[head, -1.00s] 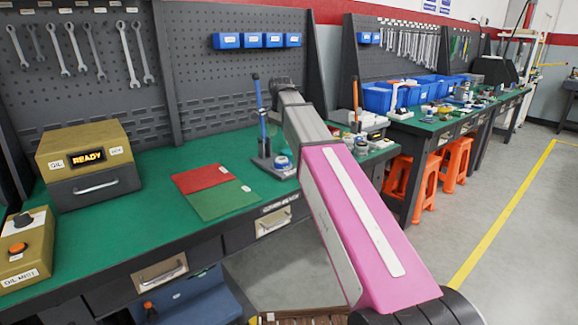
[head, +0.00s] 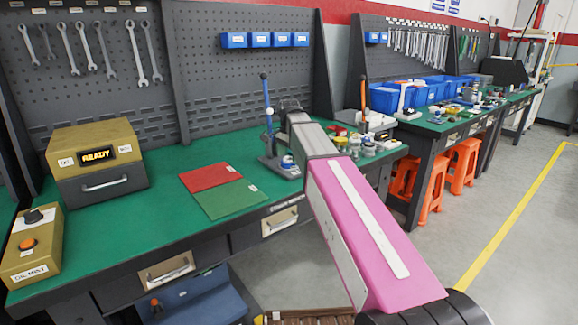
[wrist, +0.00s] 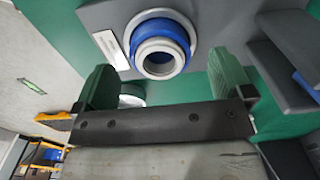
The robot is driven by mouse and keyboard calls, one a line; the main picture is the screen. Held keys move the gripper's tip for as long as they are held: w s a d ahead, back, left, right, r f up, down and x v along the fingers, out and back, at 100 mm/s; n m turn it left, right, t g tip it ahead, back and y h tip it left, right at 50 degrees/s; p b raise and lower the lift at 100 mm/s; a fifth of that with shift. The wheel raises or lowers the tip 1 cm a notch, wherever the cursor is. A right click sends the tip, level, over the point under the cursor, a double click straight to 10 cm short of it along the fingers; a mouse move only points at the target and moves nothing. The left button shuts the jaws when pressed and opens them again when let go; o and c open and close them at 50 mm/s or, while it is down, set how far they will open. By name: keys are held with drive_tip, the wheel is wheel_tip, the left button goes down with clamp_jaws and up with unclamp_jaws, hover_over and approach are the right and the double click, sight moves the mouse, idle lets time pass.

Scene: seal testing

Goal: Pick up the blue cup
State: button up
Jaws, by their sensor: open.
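The blue cup (wrist: 160,42), a blue ring around a pale round rim and opening, sits on a grey plate (wrist: 100,42) with a white label in the wrist view. In the head view a small blue-and-white piece (head: 288,162), apparently the same cup, is on the grey base of a lever stand (head: 267,120), left of my arm. My gripper (wrist: 165,79) is open, with its green fingers apart and nothing between them. The cup lies beyond the gap, roughly centred, and the fingers do not appear to touch it. My arm hides the gripper in the head view.
A dark grey block (wrist: 290,45) stands close to the right finger in the wrist view. Red (head: 210,177) and green (head: 230,199) mats lie left of the stand. Several small jars and tins (head: 365,144) stand right of my arm. The green bench top is clear around the mats.

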wheel_tip(320, 180, down, 2)
drive_tip(key=shift+f, duration=0.2)
drive_tip(key=c, duration=1)
drive_tip(key=shift+r, duration=0.2)
